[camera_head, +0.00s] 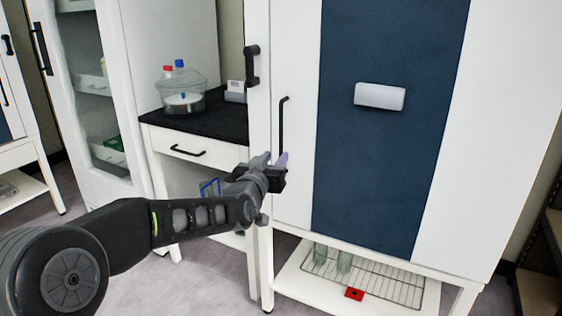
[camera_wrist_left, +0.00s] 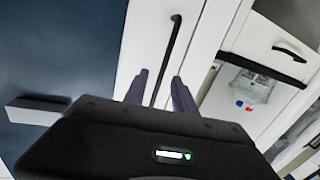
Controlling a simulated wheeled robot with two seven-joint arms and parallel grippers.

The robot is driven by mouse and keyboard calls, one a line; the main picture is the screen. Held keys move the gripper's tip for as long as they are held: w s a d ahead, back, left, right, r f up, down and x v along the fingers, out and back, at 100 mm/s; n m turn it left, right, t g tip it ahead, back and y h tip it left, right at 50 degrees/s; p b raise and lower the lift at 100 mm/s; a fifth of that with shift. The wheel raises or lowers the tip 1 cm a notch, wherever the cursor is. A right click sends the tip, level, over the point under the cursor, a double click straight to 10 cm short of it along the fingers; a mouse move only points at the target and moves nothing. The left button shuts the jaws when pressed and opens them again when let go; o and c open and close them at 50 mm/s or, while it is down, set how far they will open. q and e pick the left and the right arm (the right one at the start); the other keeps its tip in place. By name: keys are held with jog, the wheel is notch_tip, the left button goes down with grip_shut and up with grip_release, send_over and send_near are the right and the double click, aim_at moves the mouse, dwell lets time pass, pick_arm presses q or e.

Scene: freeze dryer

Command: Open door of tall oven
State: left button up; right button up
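The tall oven (camera_head: 295,55) is a white cabinet with a dark blue front panel, and its door looks closed. A thin black vertical bar handle (camera_head: 283,115) is on the white strip left of the panel. My left gripper (camera_head: 275,160) is at the handle's lower end, fingers pointing at the door. In the left wrist view, its two purple fingers (camera_wrist_left: 161,92) are apart, and the handle (camera_wrist_left: 172,50) runs between them. I cannot tell whether either finger touches it. My right gripper is in neither view.
A light grey block (camera_head: 380,96) sticks out from the blue panel (camera_head: 395,45). Left is a black-topped bench (camera_head: 205,122) with a clear vessel (camera_head: 182,97). A wire rack (camera_head: 385,283) lies on the shelf below.

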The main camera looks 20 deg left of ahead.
aim_at(280, 142)
pick_arm(q)
jog(key=shift+w+a+r+m, duration=0.1)
jog(key=shift+a+r+m, duration=0.05)
jog(key=shift+r, duration=0.3)
jog(key=shift+w+a+r+m, duration=0.1)
jog(key=shift+a+r+m, duration=0.05)
jog(key=shift+r, duration=0.25)
jog(key=w, duration=0.8)
jog(key=shift+f, duration=0.1)
jog(key=shift+s, duration=0.1)
jog(key=shift+c, duration=0.4)
grip_shut()
dwell(0.4)
